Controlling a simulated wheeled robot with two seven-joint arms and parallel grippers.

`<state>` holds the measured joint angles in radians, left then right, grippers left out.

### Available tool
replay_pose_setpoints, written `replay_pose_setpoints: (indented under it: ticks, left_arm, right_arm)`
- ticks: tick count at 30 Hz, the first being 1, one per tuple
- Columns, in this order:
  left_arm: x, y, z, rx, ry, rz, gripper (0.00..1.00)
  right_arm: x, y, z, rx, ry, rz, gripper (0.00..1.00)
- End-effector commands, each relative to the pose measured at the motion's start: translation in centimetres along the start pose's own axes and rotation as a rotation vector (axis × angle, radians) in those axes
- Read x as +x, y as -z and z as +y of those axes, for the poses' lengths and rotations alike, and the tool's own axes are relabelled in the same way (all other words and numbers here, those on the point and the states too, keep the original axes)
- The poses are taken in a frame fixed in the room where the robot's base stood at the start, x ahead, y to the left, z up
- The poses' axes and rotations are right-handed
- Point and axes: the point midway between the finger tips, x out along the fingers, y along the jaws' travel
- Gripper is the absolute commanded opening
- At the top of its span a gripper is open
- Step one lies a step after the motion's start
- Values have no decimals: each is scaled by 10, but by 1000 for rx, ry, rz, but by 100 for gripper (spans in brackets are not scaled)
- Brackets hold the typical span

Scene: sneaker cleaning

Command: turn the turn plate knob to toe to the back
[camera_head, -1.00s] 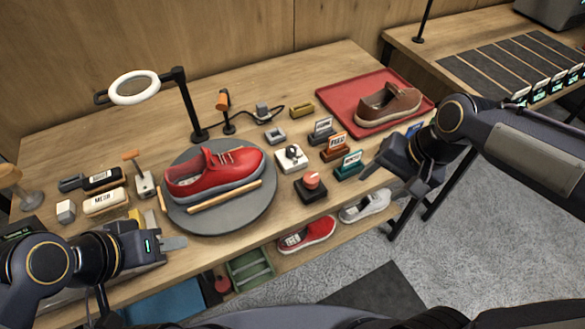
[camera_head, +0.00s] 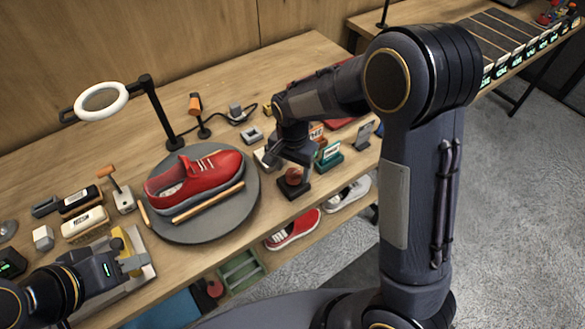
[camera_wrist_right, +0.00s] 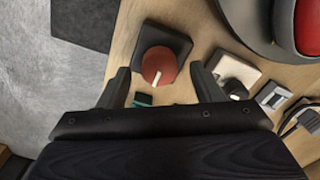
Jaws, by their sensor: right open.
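The red sneaker (camera_head: 205,175) sits on the round grey turn plate (camera_head: 238,207), its toe pointing right and its collar opening to the left. The red turn plate knob (camera_head: 293,177) stands on a black base right of the plate. In the right wrist view the knob (camera_wrist_right: 159,66) shows a white pointer line. My right gripper (camera_head: 296,163) is over the knob. In the wrist view its open fingers (camera_wrist_right: 162,82) lie either side of the knob; contact cannot be told. My left gripper (camera_head: 135,257) is at the front left, by a yellow block; its jaw gap is unclear.
A white box with a black knob (camera_wrist_right: 235,88) is close beside the red knob. A green tag holder (camera_head: 329,158) stands right of it. A wooden stick (camera_head: 207,203) lies on the plate's front. Brushes and a ring lamp (camera_head: 101,99) are at the left.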

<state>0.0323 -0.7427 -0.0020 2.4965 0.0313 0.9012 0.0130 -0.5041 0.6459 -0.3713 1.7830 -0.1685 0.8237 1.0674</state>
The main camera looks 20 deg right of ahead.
Motion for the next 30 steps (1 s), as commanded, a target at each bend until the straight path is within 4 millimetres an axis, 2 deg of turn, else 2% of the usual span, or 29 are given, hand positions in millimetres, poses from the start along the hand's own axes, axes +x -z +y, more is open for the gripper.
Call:
replay_pose_setpoints:
  ticks: [4,12,22,30]
  left_arm:
    - [-1,0,0,0,0,0,36]
    - [-1,0,0,0,0,0,36]
    - [-1,0,0,0,0,0,36]
    - [0,0,0,0,0,0,36]
  right_arm:
    - [10,0,0,0,0,-1,59]
    - [12,0,0,-1,2,0,59]
    - [12,0,0,-1,2,0,16]
    - [12,0,0,-24,2,0,15]
